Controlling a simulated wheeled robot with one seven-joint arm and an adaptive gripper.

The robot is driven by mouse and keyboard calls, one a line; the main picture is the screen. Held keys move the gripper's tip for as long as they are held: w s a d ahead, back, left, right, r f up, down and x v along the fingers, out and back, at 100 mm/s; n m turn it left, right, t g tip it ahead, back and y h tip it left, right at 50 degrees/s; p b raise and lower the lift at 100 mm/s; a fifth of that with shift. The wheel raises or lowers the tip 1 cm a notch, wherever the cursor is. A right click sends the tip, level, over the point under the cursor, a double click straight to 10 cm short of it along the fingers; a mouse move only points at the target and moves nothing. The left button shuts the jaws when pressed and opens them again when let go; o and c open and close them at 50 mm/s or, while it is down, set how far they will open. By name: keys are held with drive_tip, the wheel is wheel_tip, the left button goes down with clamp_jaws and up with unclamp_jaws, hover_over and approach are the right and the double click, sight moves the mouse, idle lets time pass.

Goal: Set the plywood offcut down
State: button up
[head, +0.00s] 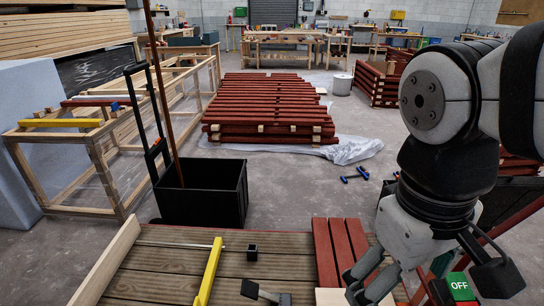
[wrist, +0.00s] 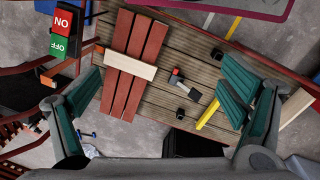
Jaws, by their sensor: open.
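The plywood offcut is probably the pale flat strip (wrist: 130,63) lying across several red battens (wrist: 148,45) on the slatted bench top in the wrist view. In the head view a pale piece (head: 328,297) shows at the bottom edge on the red battens (head: 333,250), partly hidden by my gripper. My gripper (wrist: 162,80) is open, its green-padded fingers wide apart with nothing between them touching both. In the head view my gripper (head: 362,288) is low over the bench at bottom right. The offcut appears apart from both fingers.
A yellow bar (head: 209,272), a hammer-like tool (head: 264,293) and a small black block (head: 252,252) lie on the bench. A pale board (head: 110,262) runs along its left edge. A red-and-green switch box (wrist: 62,32) stands beside the bench. A black bin (head: 205,195) stands behind it.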

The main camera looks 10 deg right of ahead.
drive_tip(key=shift+m+y, duration=0.4)
drive_tip(key=shift+y, duration=0.3)
drive_tip(key=s+a, duration=0.1)
drive_tip(key=s, duration=0.1)
drive_tip(key=s+a, duration=0.1)
drive_tip(key=s, duration=0.1)
drive_tip(key=shift+a, duration=0.3)
